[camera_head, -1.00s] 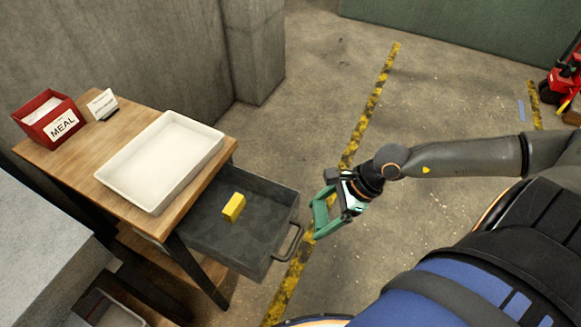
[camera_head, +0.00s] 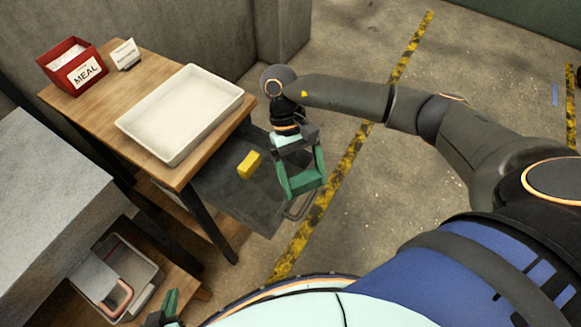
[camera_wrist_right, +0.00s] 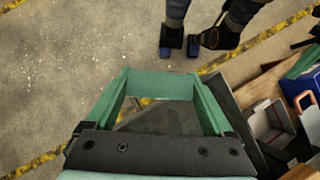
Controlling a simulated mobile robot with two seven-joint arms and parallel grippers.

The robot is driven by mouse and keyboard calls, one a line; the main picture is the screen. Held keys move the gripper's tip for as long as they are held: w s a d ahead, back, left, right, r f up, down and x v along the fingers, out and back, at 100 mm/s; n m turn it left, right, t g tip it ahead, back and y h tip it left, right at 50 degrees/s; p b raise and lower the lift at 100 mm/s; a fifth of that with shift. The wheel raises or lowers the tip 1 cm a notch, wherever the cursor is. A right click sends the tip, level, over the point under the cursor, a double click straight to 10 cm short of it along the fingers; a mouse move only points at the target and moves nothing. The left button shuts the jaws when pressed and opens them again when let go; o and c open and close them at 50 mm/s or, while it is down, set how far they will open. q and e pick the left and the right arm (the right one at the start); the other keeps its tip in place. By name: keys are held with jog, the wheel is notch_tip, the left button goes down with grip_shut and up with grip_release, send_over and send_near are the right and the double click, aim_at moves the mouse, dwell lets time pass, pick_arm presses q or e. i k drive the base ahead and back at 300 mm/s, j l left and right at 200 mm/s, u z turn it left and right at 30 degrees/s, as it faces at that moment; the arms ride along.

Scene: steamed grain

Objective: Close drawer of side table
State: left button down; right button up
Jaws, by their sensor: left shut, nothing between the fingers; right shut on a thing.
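The wooden side table (camera_head: 150,85) stands at left in the head view. Its dark grey drawer (camera_head: 225,192) is pulled out and holds a yellow block (camera_head: 249,164). The drawer's handle (camera_head: 300,208) sticks out at its front, partly covered by my right gripper (camera_head: 302,185). My right gripper's green fingers meet over the drawer's front end; what is between them cannot be made out. In the right wrist view the gripper (camera_wrist_right: 160,85) shows as a closed green loop, with part of the dark drawer (camera_wrist_right: 160,118) behind it. My left gripper (camera_head: 168,308) is shut and empty at the bottom edge, mostly cut off.
A white tray (camera_head: 128,128), a red box marked MEAL (camera_head: 72,66) and a white sign (camera_head: 125,54) stand on the tabletop. Below lies a grey bin (camera_head: 150,293) with items. A grey block (camera_head: 45,190) borders the left. The floor right of the drawer is clear.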

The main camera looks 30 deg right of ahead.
aim_at(260, 202)
jog(key=l+u, duration=0.1)
jog(key=l, duration=0.35)
jog(key=k+l, duration=0.15)
jog(key=l, duration=0.3)
jog(key=k+l+u, duration=0.15)
jog(key=l, duration=0.75)
jog(key=k+l+u, duration=0.15)
jog(key=l, duration=0.3)
jog(key=k+l+u, duration=0.1)
jog(key=l, duration=0.3)
jog(key=k+l, duration=0.2)
jog(key=l, duration=0.25)
jog(key=i+u, duration=0.05)
